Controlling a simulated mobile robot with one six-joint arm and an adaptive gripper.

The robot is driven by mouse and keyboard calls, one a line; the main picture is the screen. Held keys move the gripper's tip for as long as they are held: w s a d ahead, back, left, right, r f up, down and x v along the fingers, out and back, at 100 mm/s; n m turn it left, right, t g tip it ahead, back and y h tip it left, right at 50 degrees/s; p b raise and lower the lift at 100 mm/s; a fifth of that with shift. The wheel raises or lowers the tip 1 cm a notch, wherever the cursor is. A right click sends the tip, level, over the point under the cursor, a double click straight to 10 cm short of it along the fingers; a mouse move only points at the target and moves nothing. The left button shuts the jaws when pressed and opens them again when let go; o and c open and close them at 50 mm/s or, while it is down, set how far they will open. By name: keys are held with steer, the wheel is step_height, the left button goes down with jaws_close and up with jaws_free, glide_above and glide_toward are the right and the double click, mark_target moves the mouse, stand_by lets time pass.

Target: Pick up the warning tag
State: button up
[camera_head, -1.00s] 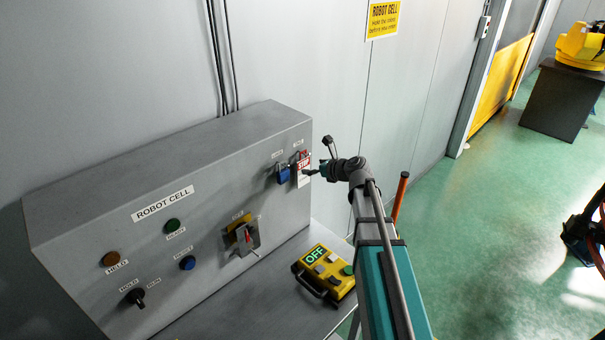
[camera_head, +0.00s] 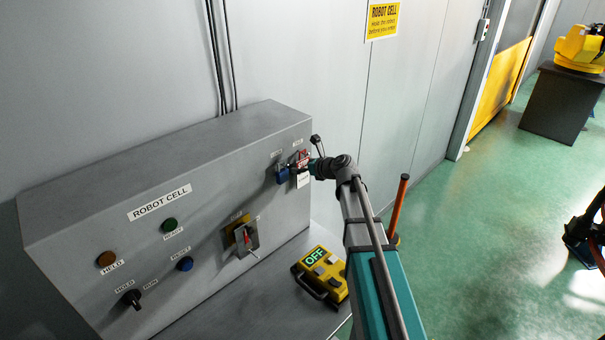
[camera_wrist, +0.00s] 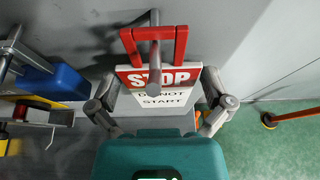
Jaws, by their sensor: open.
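The warning tag (camera_wrist: 155,98) is red and white and reads STOP, DO NOT START. It hangs from a red holder (camera_wrist: 152,45) on a grey peg at the panel; the peg's round end overlaps the tag's upper middle in the wrist view. In the head view the tag (camera_head: 303,181) is at the panel's right end, partly covered by my gripper. My gripper (camera_wrist: 161,108) is open, with one finger on each side of the tag. I cannot tell whether the fingers touch it.
A blue padlock (camera_head: 283,175) hangs just left of the tag. The grey control panel (camera_head: 90,200) has buttons and a rotary handle (camera_head: 246,238). A yellow pendant (camera_head: 322,275) reading OFF lies on the shelf below. Green floor (camera_head: 480,220) is open to the right.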

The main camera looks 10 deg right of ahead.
stand_by(0.3)
steer(key=c, duration=0.7)
steer(key=shift+r, duration=0.2)
steer(key=shift+r+p, duration=0.8)
steer(key=shift+p, duration=0.2)
steer(key=s+d, duration=0.3)
steer(key=s, duration=0.2)
steer(key=s+d, duration=0.3)
steer(key=s, duration=0.2)
steer(key=s+d, duration=0.4)
steer(key=s, duration=0.1)
steer(key=shift+f, duration=0.25)
